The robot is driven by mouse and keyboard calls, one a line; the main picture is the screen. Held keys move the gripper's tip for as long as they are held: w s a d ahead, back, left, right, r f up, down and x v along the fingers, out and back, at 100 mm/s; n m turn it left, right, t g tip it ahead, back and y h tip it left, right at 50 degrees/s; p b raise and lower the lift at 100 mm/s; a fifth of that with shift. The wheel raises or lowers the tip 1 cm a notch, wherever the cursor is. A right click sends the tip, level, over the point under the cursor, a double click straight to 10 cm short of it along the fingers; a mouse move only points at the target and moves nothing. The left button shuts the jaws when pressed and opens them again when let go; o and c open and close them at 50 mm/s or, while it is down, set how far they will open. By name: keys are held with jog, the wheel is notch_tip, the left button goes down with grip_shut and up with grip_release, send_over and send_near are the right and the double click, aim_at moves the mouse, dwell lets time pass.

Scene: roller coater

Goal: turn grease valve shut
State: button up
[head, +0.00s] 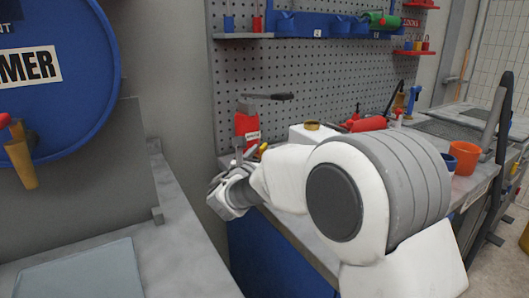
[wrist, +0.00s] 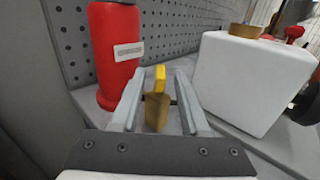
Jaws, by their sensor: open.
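A small brass valve (wrist: 156,108) with a yellow handle (wrist: 160,76) stands on the bench beside a red cylinder (wrist: 115,55). My gripper (wrist: 158,92) is open, with one finger on each side of the valve. Gaps show between both fingers and the brass body; I cannot tell whether the tips touch anything. In the head view my gripper (head: 236,172) is at the bench's near left end, in front of the red cylinder (head: 246,125) with a dark lever on top. The yellow handle (head: 262,149) shows just behind it; the brass body is hidden there.
A white container (wrist: 250,80) with a brass cap stands close to the right finger. A pegboard (head: 300,70) rises behind the bench. An orange cup (head: 464,157) stands farther right. A blue drum (head: 60,100) with a red-handled brass tap (head: 19,160) is at far left.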

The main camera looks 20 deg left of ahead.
jog(key=shift+w, duration=0.85)
grip_shut()
